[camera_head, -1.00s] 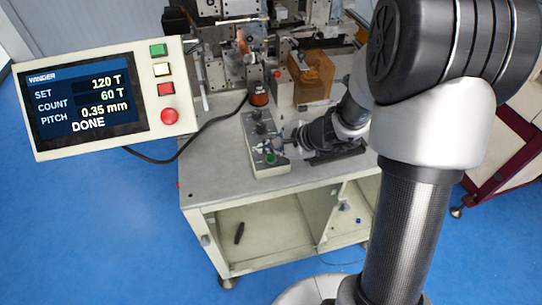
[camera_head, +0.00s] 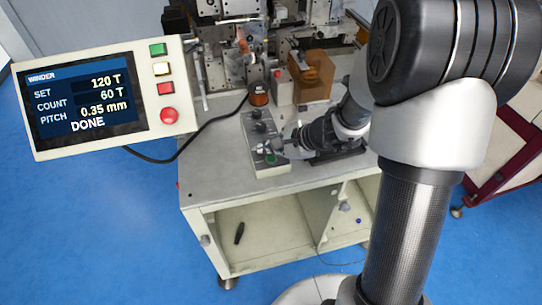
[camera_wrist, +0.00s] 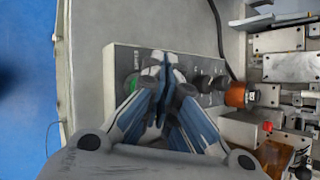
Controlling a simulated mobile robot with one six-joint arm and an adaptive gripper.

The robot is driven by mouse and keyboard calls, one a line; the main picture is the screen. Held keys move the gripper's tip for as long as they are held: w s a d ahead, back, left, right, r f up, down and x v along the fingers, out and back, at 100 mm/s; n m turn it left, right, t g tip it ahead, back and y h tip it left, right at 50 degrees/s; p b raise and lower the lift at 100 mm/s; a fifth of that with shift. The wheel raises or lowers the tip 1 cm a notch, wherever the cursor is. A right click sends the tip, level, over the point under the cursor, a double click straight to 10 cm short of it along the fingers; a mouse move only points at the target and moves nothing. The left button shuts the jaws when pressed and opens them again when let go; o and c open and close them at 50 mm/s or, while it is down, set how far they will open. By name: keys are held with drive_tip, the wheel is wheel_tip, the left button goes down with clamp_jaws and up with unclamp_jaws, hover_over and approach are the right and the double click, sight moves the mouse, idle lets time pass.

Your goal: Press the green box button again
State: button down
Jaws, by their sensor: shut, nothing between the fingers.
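The control box (camera_head: 262,140) is a pale, narrow box on the table with several dark knobs and a green button (camera_head: 270,158) at its near end. In the wrist view the green button (camera_wrist: 132,84) shows at the left of my fingers, partly covered by them. My gripper (camera_head: 280,146) is shut and empty, just above the box beside the green button. In the wrist view my gripper (camera_wrist: 165,62) has its fingertips together over the box, between the green button and the knobs. I see no clear contact with the button.
A display panel (camera_head: 88,122) at the left reads SET 120 T, COUNT 60 T, PITCH 0.35 mm, DONE. It has its own green button (camera_head: 158,49). A copper-coloured coil (camera_head: 259,94) stands behind the box. The winding machine (camera_head: 235,45) fills the back. The table's front left (camera_head: 215,180) is clear.

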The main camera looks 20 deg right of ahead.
drive_tip(key=shift+f+b, duration=0.4)
